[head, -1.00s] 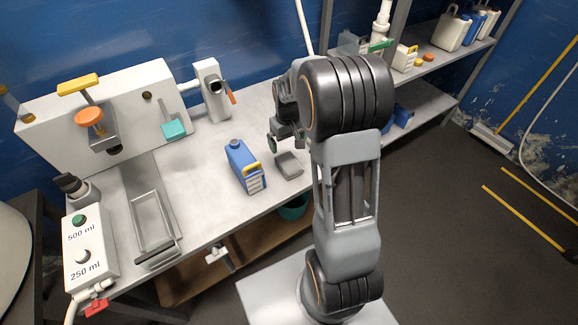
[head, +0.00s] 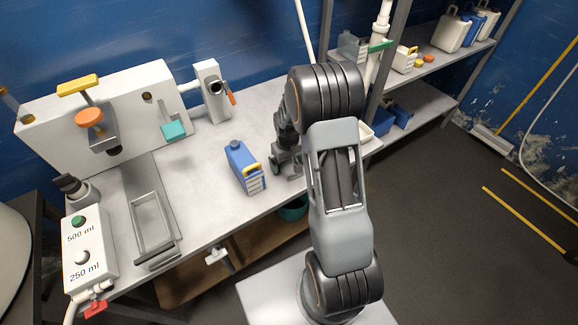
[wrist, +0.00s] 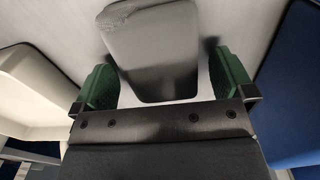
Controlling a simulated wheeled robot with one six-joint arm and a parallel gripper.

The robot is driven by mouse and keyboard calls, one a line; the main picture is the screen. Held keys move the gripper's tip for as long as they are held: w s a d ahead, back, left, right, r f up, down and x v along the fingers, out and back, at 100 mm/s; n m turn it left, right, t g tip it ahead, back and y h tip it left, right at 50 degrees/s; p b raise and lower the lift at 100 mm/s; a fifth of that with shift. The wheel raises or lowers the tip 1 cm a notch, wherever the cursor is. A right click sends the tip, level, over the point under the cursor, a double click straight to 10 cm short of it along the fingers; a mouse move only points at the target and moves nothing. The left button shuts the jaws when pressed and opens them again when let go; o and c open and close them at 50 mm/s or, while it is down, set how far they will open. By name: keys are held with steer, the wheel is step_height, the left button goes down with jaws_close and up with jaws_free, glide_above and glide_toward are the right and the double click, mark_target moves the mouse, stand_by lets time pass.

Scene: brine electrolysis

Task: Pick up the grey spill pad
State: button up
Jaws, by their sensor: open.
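The grey spill pad (wrist: 152,48) is a rounded grey block on the light worktop in the wrist view. My gripper (wrist: 162,88) is open, with one green-padded finger on each side of the pad's near part. Gaps show between the fingers and the pad, so it is not gripped. In the head view my gripper (head: 283,166) is low over the worktop, just right of the blue jug, and it hides most or all of the pad.
The blue jug (head: 241,165) stands close beside my gripper on the worktop (head: 205,178). A metal tray frame (head: 152,228) lies to the left. A white container (head: 366,134) shows behind my arm. A teal bucket (head: 293,208) is below the front edge.

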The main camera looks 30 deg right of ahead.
steer(key=c, duration=1)
steer(key=shift+r, duration=0.15)
steer(key=shift+r, duration=0.25)
step_height(320, 180, up, 3)
steer(key=shift+f, duration=0.15)
steer(key=s+r, duration=0.4)
steer(key=r, duration=0.1)
steer(key=shift+s+a+r, duration=0.2)
steer(key=shift+s+a, duration=0.1)
steer(key=shift+s, duration=0.05)
steer(key=shift+s+a+r, duration=0.2)
steer(key=shift+s+r, duration=0.5)
steer(key=shift+s, duration=0.85)
steer(key=shift+s+a+r, duration=0.2)
steer(key=shift+s+r, duration=0.45)
steer(key=shift+s, duration=0.9)
steer(key=shift+s+a+r, duration=0.2)
steer(key=shift+s+r, duration=0.5)
steer(key=shift+s, duration=0.85)
